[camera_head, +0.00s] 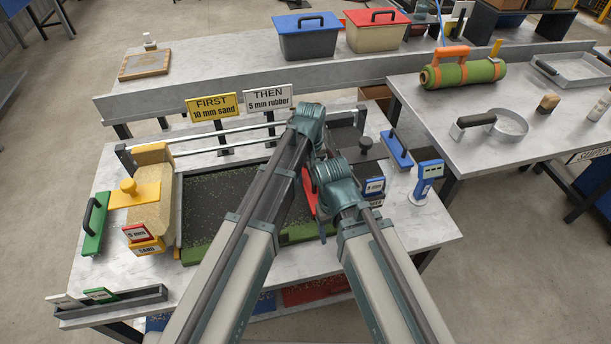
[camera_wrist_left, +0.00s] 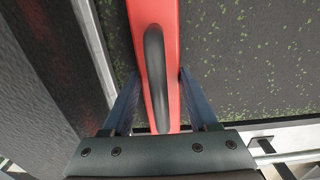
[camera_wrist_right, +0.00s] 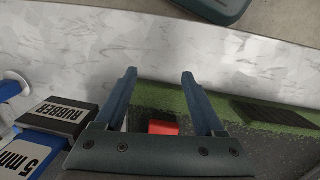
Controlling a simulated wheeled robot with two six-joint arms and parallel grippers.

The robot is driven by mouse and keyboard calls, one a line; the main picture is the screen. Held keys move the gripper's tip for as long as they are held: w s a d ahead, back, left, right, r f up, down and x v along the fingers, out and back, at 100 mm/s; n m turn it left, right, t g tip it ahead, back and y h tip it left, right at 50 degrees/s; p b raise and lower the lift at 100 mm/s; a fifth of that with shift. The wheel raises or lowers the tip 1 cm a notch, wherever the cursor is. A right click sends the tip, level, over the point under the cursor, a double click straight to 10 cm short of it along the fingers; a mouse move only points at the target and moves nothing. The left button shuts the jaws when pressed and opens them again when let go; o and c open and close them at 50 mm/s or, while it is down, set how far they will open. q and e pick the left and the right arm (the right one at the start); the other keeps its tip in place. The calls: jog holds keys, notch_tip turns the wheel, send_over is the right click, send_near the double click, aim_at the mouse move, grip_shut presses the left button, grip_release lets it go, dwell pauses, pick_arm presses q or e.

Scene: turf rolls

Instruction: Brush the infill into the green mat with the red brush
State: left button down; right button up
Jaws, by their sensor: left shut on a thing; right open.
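The red brush (camera_head: 308,192) is mostly behind my arms in the head view. In the left wrist view the red brush (camera_wrist_left: 170,30) with its black handle lies between the fingers of my left gripper (camera_wrist_left: 157,85), which is shut on it. The green mat (camera_head: 215,205) is covered with dark infill, with green specks showing through; it also shows in the left wrist view (camera_wrist_left: 250,65). Its green front strip is bare in the right wrist view (camera_wrist_right: 165,97). My right gripper (camera_wrist_right: 158,77) is open and empty above that edge, near a red piece that looks like the brush's end.
A sand hopper (camera_head: 152,205) stands at the mat's left, and a dark rubber hopper (camera_head: 363,160) at its right. Signs (camera_head: 212,106) stand behind. A green tool (camera_head: 95,222) lies at the left, a blue one (camera_head: 397,150) and a blue gauge (camera_head: 427,180) at the right.

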pick_arm(q)
jog(key=shift+s+a, duration=1.5)
jog(key=shift+a, duration=3.6)
jog(key=shift+s+a, duration=1.45)
jog(key=shift+a, duration=3.7)
jog(key=shift+s+a, duration=1.5)
jog(key=shift+a, duration=3.6)
jog(key=shift+w+d, duration=0.3)
jog(key=shift+d, duration=0.75)
jog(key=shift+w+d, duration=0.3)
jog(key=shift+d, duration=0.75)
jog(key=shift+w+d, duration=0.3)
jog(key=shift+d, duration=0.75)
jog(key=shift+s+a, duration=0.3)
jog(key=shift+a, duration=0.75)
jog(key=shift+s+a, duration=0.3)
jog(key=shift+a, duration=0.7)
jog(key=shift+s+a, duration=0.3)
jog(key=shift+a, duration=0.75)
jog(key=shift+w+d, duration=1.45)
jog(key=shift+d, duration=3.65)
jog(key=shift+w+d, duration=1.5)
jog(key=shift+d, duration=3.6)
jog(key=shift+w+d, duration=1.45)
jog(key=shift+d, duration=3.65)
